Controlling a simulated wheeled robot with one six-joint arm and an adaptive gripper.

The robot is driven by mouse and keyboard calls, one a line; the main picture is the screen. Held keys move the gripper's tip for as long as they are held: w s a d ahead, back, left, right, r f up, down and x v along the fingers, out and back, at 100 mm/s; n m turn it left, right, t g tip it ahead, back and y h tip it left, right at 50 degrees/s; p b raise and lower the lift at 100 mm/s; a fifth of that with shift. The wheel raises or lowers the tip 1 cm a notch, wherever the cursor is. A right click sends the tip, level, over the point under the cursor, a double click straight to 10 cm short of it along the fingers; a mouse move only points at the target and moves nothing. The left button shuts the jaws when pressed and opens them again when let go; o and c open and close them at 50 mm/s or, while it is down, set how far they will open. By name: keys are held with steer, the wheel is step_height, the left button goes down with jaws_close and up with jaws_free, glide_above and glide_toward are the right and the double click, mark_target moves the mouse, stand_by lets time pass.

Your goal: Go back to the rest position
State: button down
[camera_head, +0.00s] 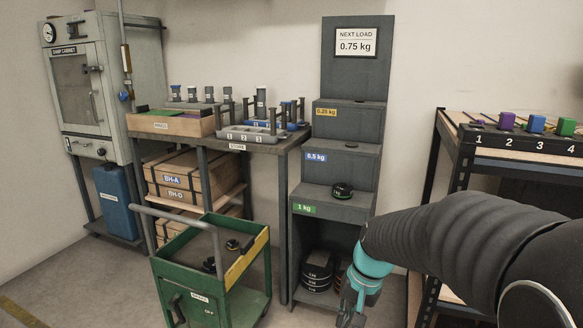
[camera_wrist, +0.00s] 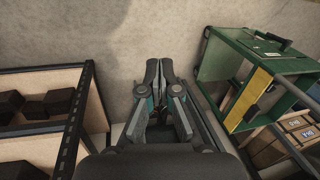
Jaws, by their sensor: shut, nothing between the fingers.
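My gripper (camera_head: 352,312) hangs at the lower middle of the head view, below the teal wrist joint of my arm, in front of the grey weight stand (camera_head: 357,75). In the wrist view my gripper (camera_wrist: 159,70) points over bare floor; its two fingers are together with nothing between them. The fingers touch none of the things around them in that view. My arm reaches in from the right edge of the head view.
A green cart (camera_head: 203,275) stands left of my gripper and shows in the wrist view (camera_wrist: 222,58). A dark-framed rack (camera_head: 436,165) stands on the right, also in the wrist view (camera_wrist: 75,125). Floor between cart and rack is clear.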

steer(key=s+d+r+n+t+h, duration=0.1)
steer(key=s+r, duration=0.3)
steer(key=s, duration=0.4)
steer(key=s+d+r+n+t+h, duration=0.1)
steer(key=s+d+r+t, duration=0.2)
steer(key=s, duration=0.6)
steer(key=shift+s+d+r+n+t, duration=0.2)
steer(key=shift+s+r+n+t, duration=0.15)
steer(key=shift+r, duration=0.6)
